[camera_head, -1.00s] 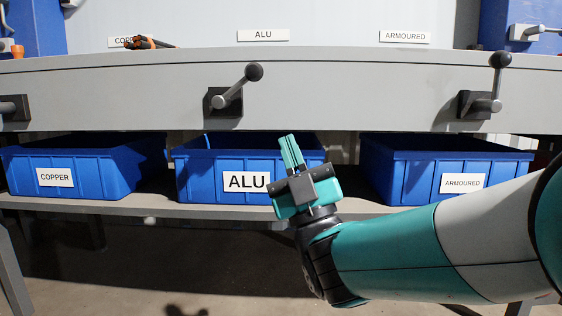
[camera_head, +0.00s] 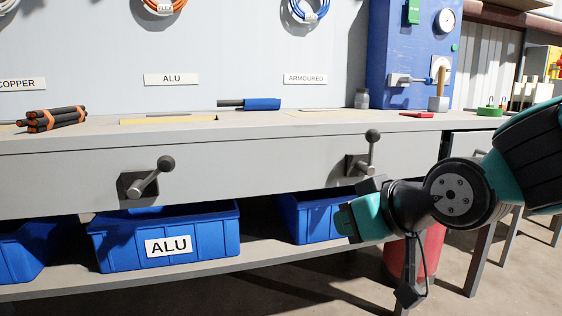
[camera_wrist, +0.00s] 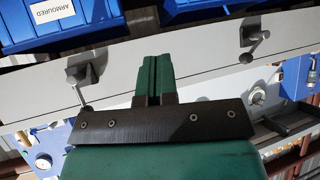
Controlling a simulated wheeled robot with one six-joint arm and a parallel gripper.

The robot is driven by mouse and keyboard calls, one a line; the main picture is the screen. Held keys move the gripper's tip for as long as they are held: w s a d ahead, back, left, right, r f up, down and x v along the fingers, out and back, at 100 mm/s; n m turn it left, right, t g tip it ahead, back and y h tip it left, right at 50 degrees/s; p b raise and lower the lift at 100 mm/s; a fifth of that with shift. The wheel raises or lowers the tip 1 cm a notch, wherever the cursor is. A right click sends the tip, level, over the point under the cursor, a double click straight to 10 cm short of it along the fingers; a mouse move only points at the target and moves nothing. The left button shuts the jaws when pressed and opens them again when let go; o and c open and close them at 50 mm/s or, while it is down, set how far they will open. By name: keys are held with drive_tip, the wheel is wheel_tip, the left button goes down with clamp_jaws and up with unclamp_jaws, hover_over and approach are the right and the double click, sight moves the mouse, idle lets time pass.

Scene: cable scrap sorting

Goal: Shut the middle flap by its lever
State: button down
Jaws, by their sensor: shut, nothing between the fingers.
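The middle lever (camera_head: 147,178), a grey arm with a black ball knob on a dark block, sits on the bench front above the ALU bin (camera_head: 215,238). Its arm slants up to the right. A yellow strip (camera_head: 168,120) in the bench top below the ALU sign looks like the middle flap's place; I cannot tell the flap's position. My gripper (camera_head: 348,218) is right of the middle lever, in front of the right-hand bin, apart from the lever. In the wrist view my gripper's green fingers (camera_wrist: 153,62) are shut and empty, with a lever (camera_wrist: 255,45) to their right.
The right lever (camera_head: 358,163) points up, just above my gripper. Black-and-orange cables (camera_head: 52,118) and a blue cable piece (camera_head: 262,104) lie on the bench top. A red drum (camera_head: 428,250) stands under the bench at right. The space before the middle lever is clear.

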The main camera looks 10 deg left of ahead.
drive_tip(key=s+d+r+g+h+p, duration=0.1)
drive_tip(key=s+d+g+h+p, duration=0.1)
drive_tip(key=s+d, duration=0.4)
drive_tip(key=s+d+r+g+h+p, duration=0.1)
drive_tip(key=s+d+g+p, duration=0.3)
drive_tip(key=s, duration=1)
drive_tip(key=shift+d+r+m+g+h, duration=0.35)
drive_tip(key=shift+d+m+g+h, duration=0.05)
drive_tip(key=shift+d+g, duration=0.7)
